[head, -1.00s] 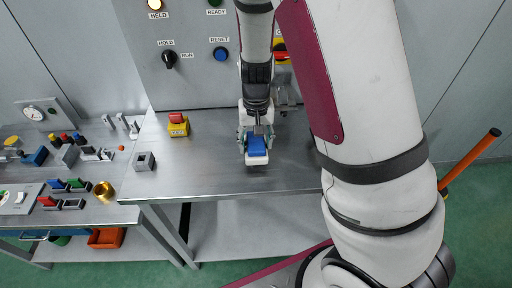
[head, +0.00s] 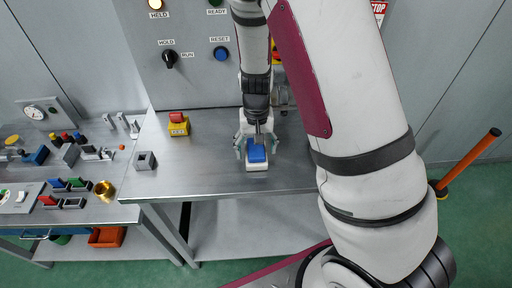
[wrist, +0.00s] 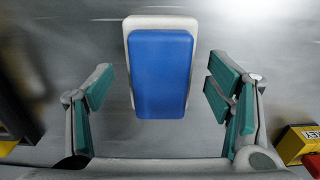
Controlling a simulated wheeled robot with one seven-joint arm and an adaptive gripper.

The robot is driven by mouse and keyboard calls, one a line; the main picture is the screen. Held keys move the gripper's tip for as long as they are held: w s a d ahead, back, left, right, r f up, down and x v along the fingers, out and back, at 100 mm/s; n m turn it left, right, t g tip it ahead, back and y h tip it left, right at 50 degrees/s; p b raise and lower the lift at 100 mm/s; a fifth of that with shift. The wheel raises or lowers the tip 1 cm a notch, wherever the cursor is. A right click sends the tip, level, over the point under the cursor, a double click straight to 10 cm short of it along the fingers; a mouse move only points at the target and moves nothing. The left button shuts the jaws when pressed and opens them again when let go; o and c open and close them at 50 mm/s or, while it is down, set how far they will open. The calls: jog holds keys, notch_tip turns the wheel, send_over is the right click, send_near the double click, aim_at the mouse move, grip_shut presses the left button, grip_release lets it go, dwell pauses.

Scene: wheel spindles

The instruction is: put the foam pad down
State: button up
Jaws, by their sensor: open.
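The foam pad is a blue block (head: 257,153) on a white base (head: 257,167). It rests on the grey metal bench (head: 210,178), near its front edge. In the wrist view the blue pad (wrist: 161,75) with its pale base (wrist: 190,22) sits between my fingers. My gripper (head: 256,148) is open above and around it. In the wrist view my gripper (wrist: 162,88) shows a clear gap between each green-padded finger and the pad.
A yellow key block with a red top (head: 178,125) stands left of my gripper. A small grey square socket block (head: 145,160) lies further left. An upright control panel (head: 185,60) closes off the back. A side table (head: 90,214) holds several small parts.

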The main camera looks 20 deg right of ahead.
aim_at(256, 148)
jog(key=s+a+r+n+t+y, duration=0.1)
jog(key=s+r, duration=0.3)
jog(key=r, duration=0.8)
jog(key=s+r+n+t, duration=0.1)
jog(key=s+r, duration=0.2)
jog(key=r, duration=0.9)
jog(key=s+r+t, duration=0.1)
jog(key=s+r, duration=0.2)
jog(key=s, duration=0.3)
jog(key=s+r+n+t+h, duration=0.1)
jog(key=s+r+t, duration=0.1)
jog(key=s+r, duration=0.2)
jog(key=shift+s+n+t, duration=0.3)
jog(key=shift+s, duration=0.8)
jog(key=shift+d+r, duration=0.1)
